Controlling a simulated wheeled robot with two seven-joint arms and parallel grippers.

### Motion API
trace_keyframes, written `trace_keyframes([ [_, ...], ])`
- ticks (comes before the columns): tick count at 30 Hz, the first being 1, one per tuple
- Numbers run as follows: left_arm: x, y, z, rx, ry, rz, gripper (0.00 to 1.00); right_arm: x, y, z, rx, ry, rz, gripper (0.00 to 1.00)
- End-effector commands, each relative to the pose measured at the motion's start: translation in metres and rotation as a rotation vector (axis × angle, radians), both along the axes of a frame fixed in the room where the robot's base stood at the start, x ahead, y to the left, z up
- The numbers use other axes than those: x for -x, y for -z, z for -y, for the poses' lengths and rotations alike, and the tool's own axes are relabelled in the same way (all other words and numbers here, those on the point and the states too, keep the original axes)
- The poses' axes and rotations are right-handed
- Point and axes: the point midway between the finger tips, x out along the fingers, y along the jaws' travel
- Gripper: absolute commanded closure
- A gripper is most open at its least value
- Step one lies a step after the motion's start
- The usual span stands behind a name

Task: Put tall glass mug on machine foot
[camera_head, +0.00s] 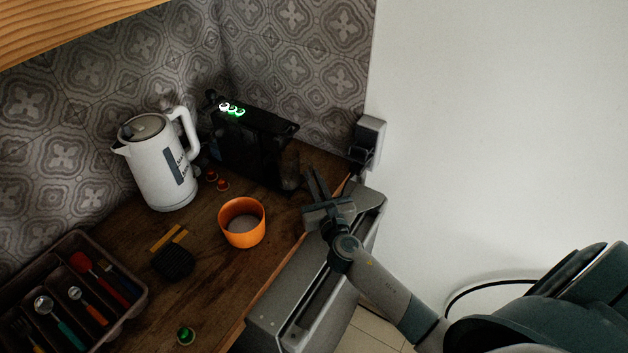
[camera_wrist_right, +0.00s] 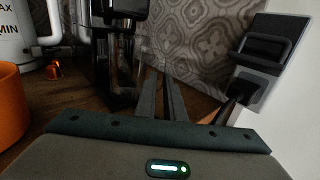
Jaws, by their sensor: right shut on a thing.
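The black coffee machine (camera_head: 245,150) with lit green and white buttons stands against the tiled wall; it also shows in the right wrist view (camera_wrist_right: 108,22). The tall glass mug (camera_head: 290,178) looks dark and see-through at the machine's right end; it also shows in the right wrist view (camera_wrist_right: 122,72). My right gripper (camera_head: 314,178) is shut on the mug, seemingly at its handle side, with its fingers (camera_wrist_right: 160,92) close together. The machine's foot is dark, and I cannot tell whether the mug's base touches it. My left gripper is out of view.
An orange bowl (camera_head: 242,222) stands left of my right gripper. A white kettle (camera_head: 157,165) and small orange capsules (camera_head: 218,182) are behind it. A cutlery tray (camera_head: 130,312) is at front left. A wall socket (camera_head: 369,138) is close on the right.

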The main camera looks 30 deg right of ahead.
Motion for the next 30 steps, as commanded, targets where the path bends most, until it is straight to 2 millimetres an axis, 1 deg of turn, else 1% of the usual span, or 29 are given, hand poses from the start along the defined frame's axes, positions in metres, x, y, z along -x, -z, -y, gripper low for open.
trace_keyframes([
  [5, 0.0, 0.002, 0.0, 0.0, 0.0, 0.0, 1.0, 0.0, 0.001, 0.0, -0.001, 0.0, 0.001, 1.0],
  [6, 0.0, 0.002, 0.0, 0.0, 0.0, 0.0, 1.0, 0.0, 0.003, 0.0, -0.001, 0.0, 0.0, 0.89],
  [8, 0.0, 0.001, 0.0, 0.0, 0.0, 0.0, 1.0, 0.0, 0.002, 0.0, -0.001, 0.0, 0.0, 0.74],
  [9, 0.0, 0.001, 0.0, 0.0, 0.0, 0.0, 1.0, 0.0, 0.002, 0.0, -0.001, 0.0, 0.0, 0.72],
  [21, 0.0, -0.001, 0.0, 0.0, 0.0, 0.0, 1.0, 0.001, -0.001, 0.0, -0.001, 0.0, 0.0, 0.72],
  [26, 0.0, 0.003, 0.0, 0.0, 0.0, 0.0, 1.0, 0.014, 0.001, -0.003, 0.0, 0.0, 0.0, 0.72],
  [30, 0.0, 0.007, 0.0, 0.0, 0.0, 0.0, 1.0, 0.035, 0.002, -0.007, -0.001, -0.001, -0.001, 0.72],
])
